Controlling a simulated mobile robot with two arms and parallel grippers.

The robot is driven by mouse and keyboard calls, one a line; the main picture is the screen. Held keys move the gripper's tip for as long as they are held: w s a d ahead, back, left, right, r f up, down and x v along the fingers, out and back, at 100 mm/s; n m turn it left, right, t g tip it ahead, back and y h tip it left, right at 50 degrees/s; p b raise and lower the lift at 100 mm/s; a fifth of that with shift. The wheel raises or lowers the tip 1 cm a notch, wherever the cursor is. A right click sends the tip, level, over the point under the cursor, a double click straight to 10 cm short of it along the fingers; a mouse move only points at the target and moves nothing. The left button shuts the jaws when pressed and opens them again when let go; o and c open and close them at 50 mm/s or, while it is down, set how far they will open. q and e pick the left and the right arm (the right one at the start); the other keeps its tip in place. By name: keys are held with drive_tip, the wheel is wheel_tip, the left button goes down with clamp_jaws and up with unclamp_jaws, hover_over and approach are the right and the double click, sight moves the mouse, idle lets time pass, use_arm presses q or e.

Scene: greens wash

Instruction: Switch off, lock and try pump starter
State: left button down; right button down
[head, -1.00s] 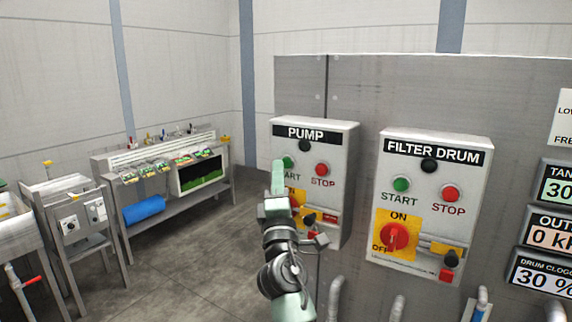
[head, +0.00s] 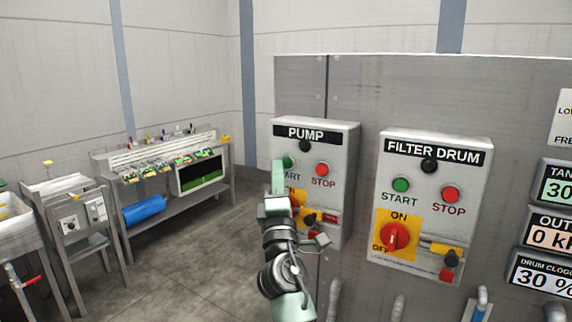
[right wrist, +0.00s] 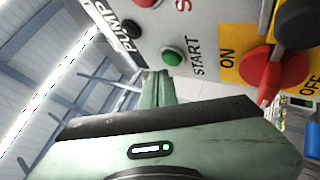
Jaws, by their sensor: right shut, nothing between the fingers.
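The grey PUMP starter box (head: 345,150) hangs on the grey panel. It has a black lamp (head: 304,146), a green START button (head: 288,161) and a red STOP button (head: 322,169). My right gripper (head: 278,166) is shut and empty, its tip at START. In the right wrist view, the shut fingers (right wrist: 157,86) end close beside the green button (right wrist: 173,57); I cannot tell if they touch. The red switch handle (right wrist: 260,72) sits on a yellow ON/OFF plate (right wrist: 229,66), partly hidden by my arm in the head view. My left gripper is not in view.
A similar FILTER DRUM box (head: 430,200) stands to the right, with its own red switch (head: 395,237). Display panels (head: 553,235) are farther right. Pipes rise below the boxes. A workbench (head: 115,165) and open floor lie at left.

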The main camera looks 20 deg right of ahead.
drive_tip(key=shift+w+d, duration=0.1)
drive_tip(key=shift+d, duration=0.05)
idle(0.4)
drive_tip(key=shift+w+d, duration=0.15)
drive_tip(key=shift+d, duration=0.05)
drive_tip(key=shift+w+d+b, duration=0.25)
drive_tip(key=shift+d+b, duration=0.05)
drive_tip(key=shift+d, duration=0.05)
idle(0.8)
drive_tip(key=shift+s+a, duration=0.1)
drive_tip(key=shift+a, duration=0.05)
drive_tip(key=shift+s+a, duration=0.45)
drive_tip(key=shift+a, duration=0.05)
idle(0.4)
drive_tip(key=shift+s+a, duration=0.8)
drive_tip(key=shift+a, duration=0.2)
drive_tip(key=shift+s+a, duration=0.75)
drive_tip(key=shift+a, duration=0.25)
